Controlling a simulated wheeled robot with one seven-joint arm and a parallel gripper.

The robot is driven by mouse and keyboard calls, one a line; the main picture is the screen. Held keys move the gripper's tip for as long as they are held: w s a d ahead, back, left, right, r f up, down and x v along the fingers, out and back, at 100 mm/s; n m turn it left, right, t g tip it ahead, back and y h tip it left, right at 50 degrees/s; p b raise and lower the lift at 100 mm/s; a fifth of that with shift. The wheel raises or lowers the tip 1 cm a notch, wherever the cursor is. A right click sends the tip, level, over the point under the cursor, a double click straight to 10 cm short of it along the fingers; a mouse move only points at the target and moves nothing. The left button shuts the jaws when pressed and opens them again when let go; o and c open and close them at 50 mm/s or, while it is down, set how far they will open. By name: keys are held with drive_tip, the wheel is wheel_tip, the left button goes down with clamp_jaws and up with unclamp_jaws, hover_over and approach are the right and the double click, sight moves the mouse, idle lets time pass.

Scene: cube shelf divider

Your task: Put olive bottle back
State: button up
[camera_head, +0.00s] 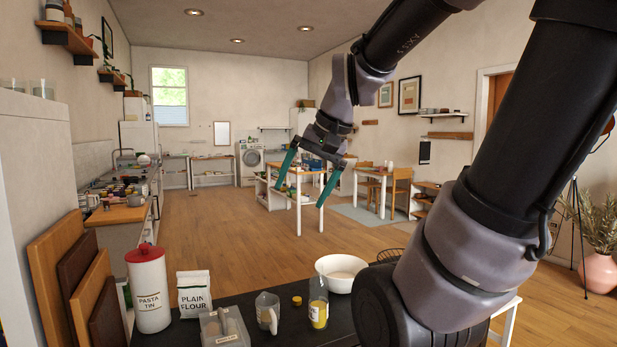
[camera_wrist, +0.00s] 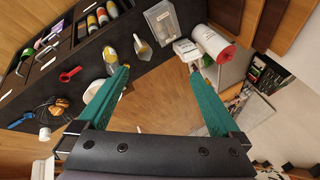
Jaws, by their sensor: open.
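A clear bottle with yellow-olive contents and a pale label (camera_head: 318,311) stands near the front of the dark counter, between a glass jug and a white bowl. It also shows in the wrist view (camera_wrist: 111,58), close to the tip of the left finger in that picture. I take it to be the olive bottle, but its label is too small to read. My gripper (camera_head: 300,194) is open and empty, raised well above the counter, its teal fingers spread. In the wrist view a dark divided rack (camera_wrist: 76,38) holds several bottles at the upper left.
The jug (camera_head: 268,311), a small amber-capped item (camera_head: 297,301), the white bowl (camera_head: 341,272), a clear container (camera_head: 224,328), a flour bag (camera_head: 194,294) and a red-lidded pasta tin (camera_head: 149,290) crowd the counter. Wooden boards (camera_head: 52,275) lean at left. The floor beyond is open.

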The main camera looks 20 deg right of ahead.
drive_tip(key=shift+n+t+h, duration=0.4)
drive_tip(key=shift+n+t, duration=0.5)
drive_tip(key=s+r, duration=0.2)
drive_tip(key=s, duration=0.1)
drive_tip(key=shift+s+r, duration=0.1)
drive_tip(key=shift+r, duration=0.1)
